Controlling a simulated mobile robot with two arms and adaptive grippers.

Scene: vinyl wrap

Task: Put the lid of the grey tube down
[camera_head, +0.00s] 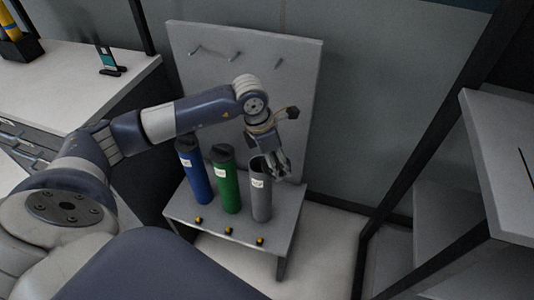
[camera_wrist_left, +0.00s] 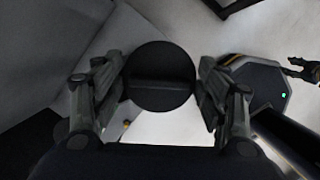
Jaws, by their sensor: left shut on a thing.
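The grey tube (camera_head: 262,198) stands upright at the right end of a row on a low grey stand (camera_head: 275,240). Its top looks open and dark. My left gripper (camera_head: 279,168) points down beside the tube's top, just to its right in the head view. In the left wrist view the left gripper (camera_wrist_left: 160,90) is shut on a round dark lid (camera_wrist_left: 160,65) with a ridge across it. The lid is hard to make out in the head view. My right gripper does not show.
A blue tube (camera_head: 196,175) and a green tube (camera_head: 226,185) with dark lids stand left of the grey one. A grey back panel (camera_head: 295,80) rises behind them. A white-topped counter (camera_head: 75,85) stands left and a dark-framed shelf (camera_head: 505,155) right.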

